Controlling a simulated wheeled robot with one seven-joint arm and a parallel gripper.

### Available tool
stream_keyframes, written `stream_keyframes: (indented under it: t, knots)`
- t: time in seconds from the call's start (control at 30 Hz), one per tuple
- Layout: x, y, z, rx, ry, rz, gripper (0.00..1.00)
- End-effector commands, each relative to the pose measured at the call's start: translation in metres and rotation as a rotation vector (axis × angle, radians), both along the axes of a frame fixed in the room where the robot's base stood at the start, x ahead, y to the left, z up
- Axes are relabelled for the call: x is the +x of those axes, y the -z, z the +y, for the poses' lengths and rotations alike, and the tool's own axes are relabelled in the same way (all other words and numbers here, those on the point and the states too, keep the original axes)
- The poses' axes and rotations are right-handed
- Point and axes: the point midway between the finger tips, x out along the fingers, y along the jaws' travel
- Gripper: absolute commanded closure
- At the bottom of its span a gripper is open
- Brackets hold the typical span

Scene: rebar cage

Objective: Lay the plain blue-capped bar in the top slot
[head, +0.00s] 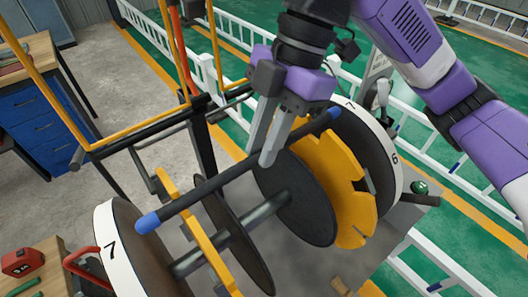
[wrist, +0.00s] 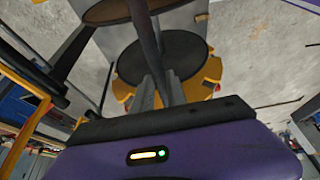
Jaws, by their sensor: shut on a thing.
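The plain dark bar (head: 208,188) has a blue cap at each end: the near-left cap (head: 148,222) and the far-right cap (head: 333,114). My gripper (head: 268,152) is shut on the bar near its middle, with the fingers pointing down. The bar also runs between the fingers in the wrist view (wrist: 144,35). It lies above the central shaft, across the tops of the left yellow notched plate (head: 203,246) and the right yellow notched plate (head: 350,207). Whether it touches a top slot in either plate cannot be told; my gripper and the bar hide part of that area.
A yellow-and-black frame (head: 138,133) stands behind at left. A blue drawer bench (head: 47,140) is farther left. White railings (head: 233,73) run behind.

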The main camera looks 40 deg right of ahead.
Motion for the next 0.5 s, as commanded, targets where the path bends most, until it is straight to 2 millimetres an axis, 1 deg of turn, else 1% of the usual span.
stream_keyframes:
  t: [0.1, 0.2, 0.3, 0.5]
  knots:
    - [0.0, 0.015, 0.0, 0.004, 0.001, 0.0, 1.0]
    - [0.0, 0.025, 0.0, 0.003, 0.002, 0.0, 1.0]
    - [0.0, 0.029, 0.0, 0.003, 0.0, -0.001, 1.0]
    - [0.0, 0.029, 0.0, 0.003, -0.001, -0.001, 1.0]
